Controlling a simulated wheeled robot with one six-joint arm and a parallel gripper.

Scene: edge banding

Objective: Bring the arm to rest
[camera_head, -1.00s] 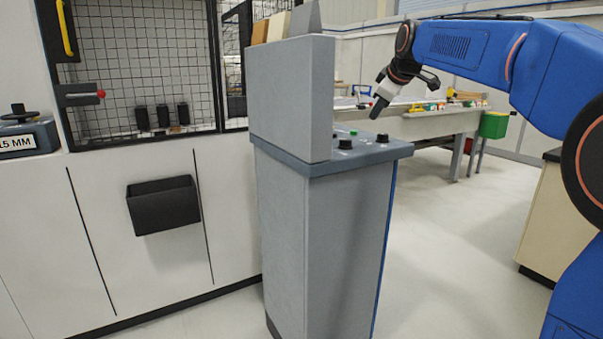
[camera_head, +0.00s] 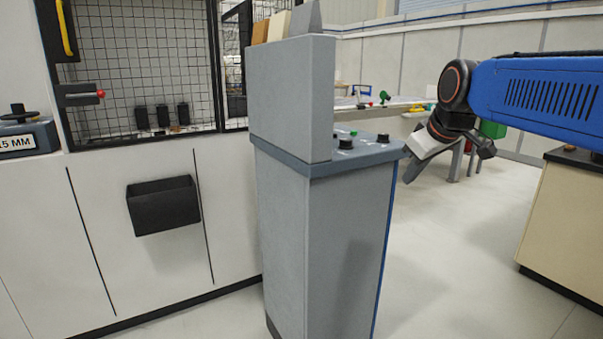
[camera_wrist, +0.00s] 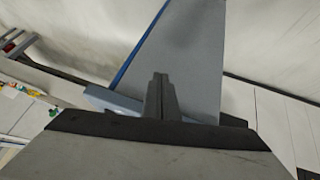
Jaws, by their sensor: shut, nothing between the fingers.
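My blue arm (camera_head: 545,95) reaches in from the right in the head view. My gripper (camera_head: 412,172) hangs at its end, tilted down to the left, just right of the grey control console (camera_head: 325,240). Whether it touches the console's right edge cannot be told from this view. In the wrist view the two fingers of my gripper (camera_wrist: 161,95) are together, with nothing between them. The console (camera_wrist: 185,50) shows behind the fingers there, with its blue edge strip.
The console top carries black knobs (camera_head: 345,143) and a green button (camera_head: 353,133). A white cabinet (camera_head: 100,260) with a black bin (camera_head: 163,205) stands at left. A beige cabinet (camera_head: 560,225) stands at right. A workbench is behind my gripper. The floor (camera_head: 455,270) between is clear.

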